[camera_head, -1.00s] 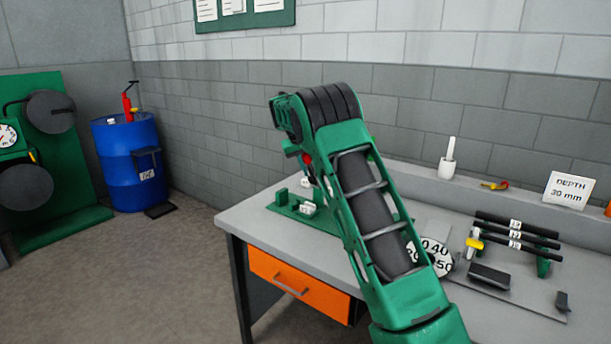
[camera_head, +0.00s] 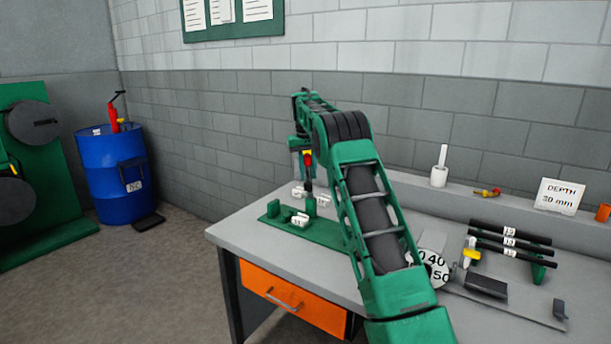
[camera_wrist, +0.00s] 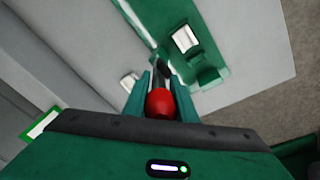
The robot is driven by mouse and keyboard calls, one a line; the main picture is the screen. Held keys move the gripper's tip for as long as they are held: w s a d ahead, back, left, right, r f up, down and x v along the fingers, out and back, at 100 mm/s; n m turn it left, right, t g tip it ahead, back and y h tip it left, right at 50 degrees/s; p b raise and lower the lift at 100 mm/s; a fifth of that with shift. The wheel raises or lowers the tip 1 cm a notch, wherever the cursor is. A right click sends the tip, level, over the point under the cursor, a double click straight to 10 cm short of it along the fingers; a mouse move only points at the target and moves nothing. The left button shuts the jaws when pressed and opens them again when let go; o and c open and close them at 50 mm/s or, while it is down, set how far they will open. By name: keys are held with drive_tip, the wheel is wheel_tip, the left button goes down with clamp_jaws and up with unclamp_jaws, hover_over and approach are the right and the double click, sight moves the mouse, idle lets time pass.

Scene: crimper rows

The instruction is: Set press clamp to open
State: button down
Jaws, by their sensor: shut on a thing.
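The press clamp's green base plate (camera_head: 328,232) lies on the far left part of the grey bench top, with small white labels at it. A dark lever with a red knob (camera_head: 308,158) stands roughly upright over the plate. My gripper (camera_head: 307,152) is above the plate at the top of this lever. In the wrist view the red knob (camera_wrist: 160,103) sits between the two green fingers of my gripper (camera_wrist: 160,92), shut on it. The dark lever (camera_wrist: 163,70) runs on from the knob toward the green plate (camera_wrist: 205,65). The label wording is too small to read.
The grey bench (camera_head: 235,232) has an orange drawer (camera_head: 290,297). To the right are a numbered dial (camera_head: 432,268), a rack with black bars (camera_head: 512,240) and a sign (camera_head: 558,196). A blue barrel (camera_head: 112,172) stands left on the floor. Clear bench lies left of the plate.

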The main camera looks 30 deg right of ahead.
drive_tip(key=shift+w+a+r, duration=0.1)
drive_tip(key=shift+w, duration=0.1)
drive_tip(key=c, duration=1.5)
unclamp_jaws()
drive_tip(key=shift+o, duration=0.2)
drive_tip(key=r, duration=0.9)
drive_tip(key=shift+s+a+r, duration=0.15)
drive_tip(key=shift+a+r, duration=0.1)
drive_tip(key=shift+a, duration=0.15)
drive_tip(key=shift+a+r, duration=0.1)
drive_tip(key=shift+r, duration=0.45)
